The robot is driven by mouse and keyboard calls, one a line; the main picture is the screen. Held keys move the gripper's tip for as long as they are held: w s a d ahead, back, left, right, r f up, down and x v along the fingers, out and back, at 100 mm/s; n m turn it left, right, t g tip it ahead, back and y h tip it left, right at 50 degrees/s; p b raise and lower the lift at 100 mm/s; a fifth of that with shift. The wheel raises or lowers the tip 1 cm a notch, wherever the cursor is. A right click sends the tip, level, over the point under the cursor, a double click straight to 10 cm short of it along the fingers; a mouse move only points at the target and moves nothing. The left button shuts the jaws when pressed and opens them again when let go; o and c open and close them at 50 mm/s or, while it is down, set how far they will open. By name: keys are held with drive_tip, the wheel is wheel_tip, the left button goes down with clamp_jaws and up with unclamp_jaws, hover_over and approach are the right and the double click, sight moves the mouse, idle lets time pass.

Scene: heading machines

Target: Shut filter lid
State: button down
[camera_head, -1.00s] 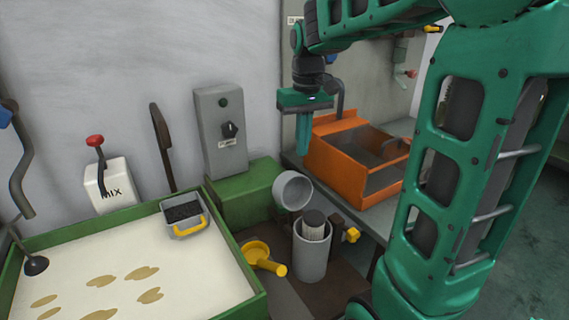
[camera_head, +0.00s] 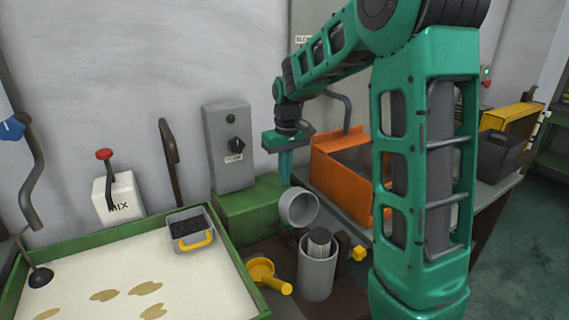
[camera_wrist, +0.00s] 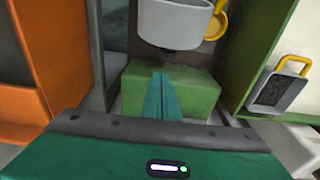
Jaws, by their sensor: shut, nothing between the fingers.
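The filter is a grey upright cylinder (camera_head: 317,275) with a dark-topped cartridge (camera_head: 319,242) standing in its open mouth. Its lid (camera_head: 298,208), a round grey cup, is tipped up and back behind the cylinder, its hollow side facing out. In the wrist view the lid (camera_wrist: 176,22) is at the top middle, beyond my fingertips. My gripper (camera_head: 286,180) points down, just above and behind the lid, with its teal fingers together and empty. The shut fingers also show in the wrist view (camera_wrist: 162,78), apart from the lid in the picture. The hinge is not clear.
A green block (camera_head: 245,210) lies behind and left of the lid, under a grey switch box (camera_head: 230,150). An orange open bin (camera_head: 340,175) is to the right. A yellow scoop (camera_head: 264,272) is left of the filter, near the green-edged tray (camera_head: 240,262).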

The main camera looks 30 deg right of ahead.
drive_tip(key=shift+s+r, duration=0.2)
drive_tip(key=shift+s, duration=0.8)
drive_tip(key=shift+s+r, duration=0.2)
drive_tip(key=shift+s, duration=0.75)
